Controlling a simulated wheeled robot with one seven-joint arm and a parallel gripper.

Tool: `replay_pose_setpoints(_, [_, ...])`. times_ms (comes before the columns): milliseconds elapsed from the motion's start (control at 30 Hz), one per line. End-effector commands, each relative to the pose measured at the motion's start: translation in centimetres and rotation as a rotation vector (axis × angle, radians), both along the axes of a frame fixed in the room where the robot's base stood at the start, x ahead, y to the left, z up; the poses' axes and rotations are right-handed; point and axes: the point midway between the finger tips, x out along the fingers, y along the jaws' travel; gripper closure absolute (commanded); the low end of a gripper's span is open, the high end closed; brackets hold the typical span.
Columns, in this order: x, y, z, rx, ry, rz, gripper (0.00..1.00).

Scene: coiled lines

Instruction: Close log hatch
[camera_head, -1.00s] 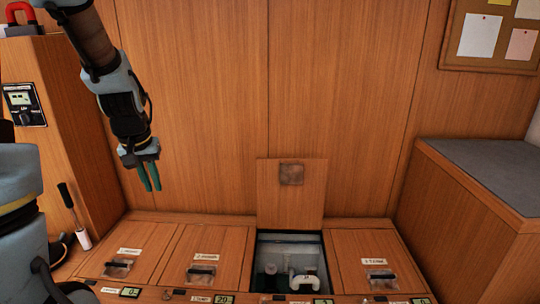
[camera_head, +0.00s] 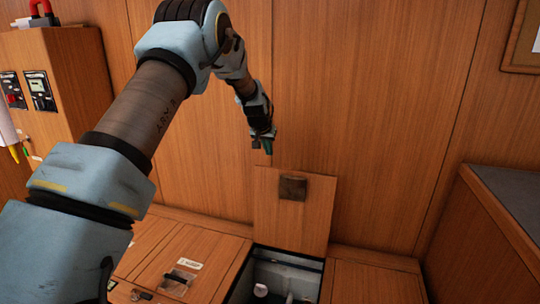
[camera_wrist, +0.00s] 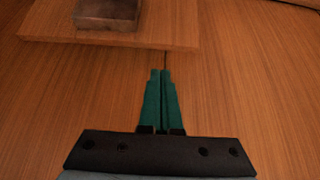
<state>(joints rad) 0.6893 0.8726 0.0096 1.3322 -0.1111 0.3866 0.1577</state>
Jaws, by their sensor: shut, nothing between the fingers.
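The log hatch is a wooden lid (camera_head: 293,215) standing upright and open against the wooden wall behind its opening. A dark square handle plate (camera_head: 292,188) is on its face. The open compartment (camera_head: 283,275) below shows a grey interior with pale items, partly cut off by the frame. My gripper (camera_head: 267,147) is above the lid's top edge, near the wall, with its green fingers together and empty. In the wrist view, the closed fingers (camera_wrist: 161,98) point toward the lid's edge (camera_wrist: 120,37), with the handle plate (camera_wrist: 107,13) at the top.
A closed hatch (camera_head: 185,265) with a handle lies left of the opening, and another closed panel (camera_head: 370,282) lies right. A grey-topped cabinet (camera_head: 505,215) stands at the right. A wooden cabinet with switches (camera_head: 40,92) stands at the left.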

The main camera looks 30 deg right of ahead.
Motion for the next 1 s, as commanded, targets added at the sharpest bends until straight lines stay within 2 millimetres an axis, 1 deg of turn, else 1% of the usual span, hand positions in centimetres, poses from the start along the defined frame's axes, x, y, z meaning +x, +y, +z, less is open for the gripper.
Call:
replay_pose_setpoints(300, [2.1,-1.9,-4.6,0.001,0.002,0.001,1.00])
replay_pose_setpoints(500, [3.0,-2.7,-6.6,0.001,0.001,0.001,1.00])
replay_pose_setpoints(700, [3.4,-3.0,-7.5,0.001,0.001,0.001,1.00])
replay_pose_setpoints(1000, [3.4,-3.0,-7.5,0.001,0.001,0.002,1.00])
